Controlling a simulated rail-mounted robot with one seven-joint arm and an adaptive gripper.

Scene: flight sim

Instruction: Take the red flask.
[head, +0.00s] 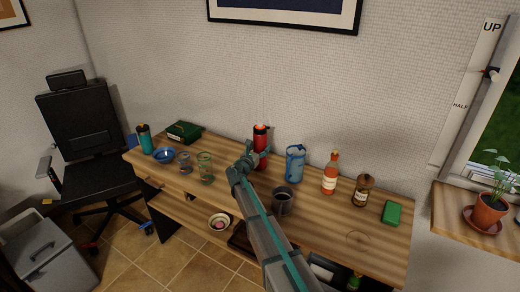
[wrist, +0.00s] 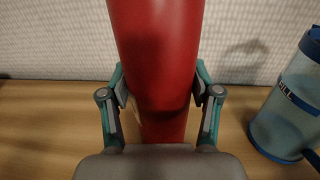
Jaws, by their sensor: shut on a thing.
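The red flask (head: 260,136) stands upright at the back of the wooden desk, near its middle, in the head view. In the wrist view the red flask (wrist: 156,60) fills the centre, between the two fingers. My gripper (head: 256,160) reaches it from the front and is shut on it. In the wrist view my gripper (wrist: 160,98) has one teal and grey finger on each side of the flask. The flask's top is out of the wrist view, and its base is partly hidden behind my gripper's body. I cannot tell whether the base touches the desk.
A blue-trimmed clear jug (head: 295,163) stands just right of the flask. A dark mug (head: 283,202) is near my arm. An orange bottle (head: 330,174), a brown jar (head: 362,190) and a green box (head: 391,212) stand farther right. Glasses (head: 205,167) and a blue bowl (head: 164,155) are left.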

